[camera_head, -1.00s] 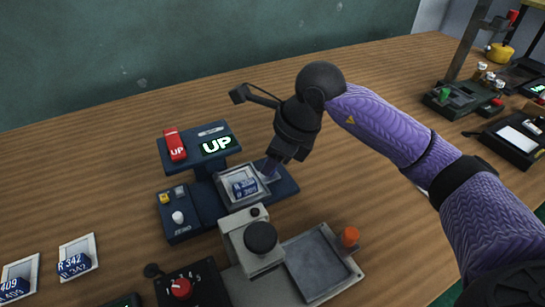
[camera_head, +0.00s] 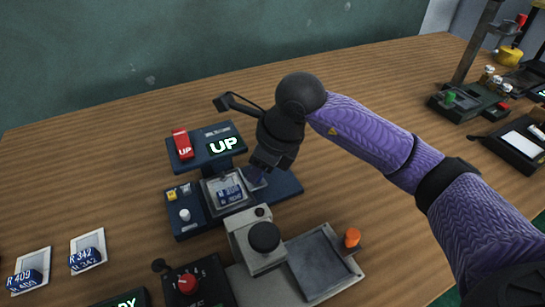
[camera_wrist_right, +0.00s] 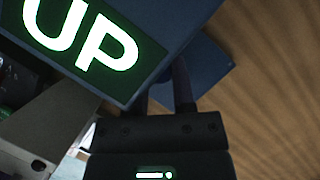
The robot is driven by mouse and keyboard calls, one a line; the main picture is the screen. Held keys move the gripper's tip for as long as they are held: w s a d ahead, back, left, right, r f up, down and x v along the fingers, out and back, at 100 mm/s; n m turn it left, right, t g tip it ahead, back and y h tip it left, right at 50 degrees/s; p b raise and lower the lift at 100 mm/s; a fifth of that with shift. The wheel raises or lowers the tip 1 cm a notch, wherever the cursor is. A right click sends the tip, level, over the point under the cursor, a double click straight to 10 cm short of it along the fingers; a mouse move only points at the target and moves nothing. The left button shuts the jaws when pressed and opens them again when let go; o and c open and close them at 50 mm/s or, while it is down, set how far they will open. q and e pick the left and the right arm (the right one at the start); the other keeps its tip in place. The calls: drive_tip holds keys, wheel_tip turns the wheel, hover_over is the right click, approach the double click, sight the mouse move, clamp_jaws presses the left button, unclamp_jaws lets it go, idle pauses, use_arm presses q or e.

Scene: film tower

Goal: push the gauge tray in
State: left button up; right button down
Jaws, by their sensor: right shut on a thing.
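The gauge tray (camera_head: 211,206) is a small pale-rimmed tray in the blue gauge (camera_head: 285,188), in the head view. It carries a blue labelled block (camera_head: 230,193) and lies in front of and below the gauge's screen, which reads UP. My right gripper (camera_head: 256,178) reaches down at the tray's right side and is shut on the tray; the exact grip is hard to see. In the wrist view, the fingers (camera_wrist_right: 168,92) run down beside the UP screen (camera_wrist_right: 85,40), and their tips are hidden. My left gripper is not in view.
Two labelled trays, R 409 (camera_head: 28,270) and R 342 (camera_head: 88,250), lie at left. The table behind the gauge is clear.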

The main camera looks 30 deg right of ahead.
drive_tip(key=shift+a, duration=0.1)
drive_tip(key=shift+c, duration=2.2)
unclamp_jaws()
drive_tip(key=shift+a, duration=0.15)
drive_tip(key=p+v, duration=0.4)
drive_tip(key=v, duration=0.6)
drive_tip(key=shift+f, duration=0.1)
